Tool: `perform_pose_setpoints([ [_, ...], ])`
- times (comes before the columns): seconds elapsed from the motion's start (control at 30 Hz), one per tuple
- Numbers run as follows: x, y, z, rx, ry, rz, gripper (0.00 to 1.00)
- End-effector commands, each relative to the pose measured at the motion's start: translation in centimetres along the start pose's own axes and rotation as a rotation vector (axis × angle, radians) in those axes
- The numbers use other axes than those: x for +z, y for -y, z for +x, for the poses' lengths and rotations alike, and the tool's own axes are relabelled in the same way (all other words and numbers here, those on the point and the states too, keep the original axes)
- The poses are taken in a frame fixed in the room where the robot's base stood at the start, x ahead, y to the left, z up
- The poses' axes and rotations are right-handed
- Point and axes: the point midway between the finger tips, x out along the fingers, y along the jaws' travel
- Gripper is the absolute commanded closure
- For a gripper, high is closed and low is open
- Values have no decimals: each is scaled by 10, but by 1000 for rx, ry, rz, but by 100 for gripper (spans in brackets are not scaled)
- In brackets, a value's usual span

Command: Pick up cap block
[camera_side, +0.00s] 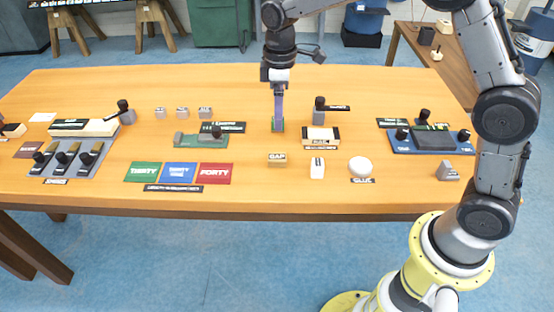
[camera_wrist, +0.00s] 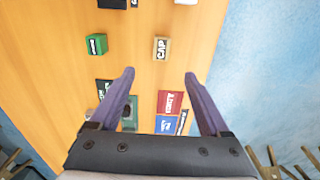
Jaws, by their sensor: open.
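The cap block (camera_side: 277,160) is a small tan block with a dark "CAP" label, lying on the wooden table in front of my gripper in the side view. It also shows in the wrist view (camera_wrist: 161,48), upper middle, beyond the gap between my fingertips and clear of both. My gripper (camera_side: 279,116) points down with purple fingers and overlaps a green block (camera_side: 274,127) in the side view. In the wrist view my gripper (camera_wrist: 159,75) is open, with nothing between its fingers. Its height above the table is hard to tell.
The green block (camera_wrist: 96,44) is left of the cap block in the wrist view. A white block (camera_side: 317,168) and round white glue piece (camera_side: 361,167) lie to the right. Green, blue and red cards (camera_side: 179,172) lie left. Bare wood surrounds the cap block.

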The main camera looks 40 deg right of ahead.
Motion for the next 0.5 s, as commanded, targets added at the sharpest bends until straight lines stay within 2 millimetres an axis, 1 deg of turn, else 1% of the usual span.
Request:
perform_pose_setpoints([
  [0.03,0,2,7,-8,10,-2,20],
  [0.17,0,3,22,-12,15,-5,20],
  [0.3,1,4,49,-14,18,-4,20],
  [0.5,1,4,81,-12,15,-4,20],
])
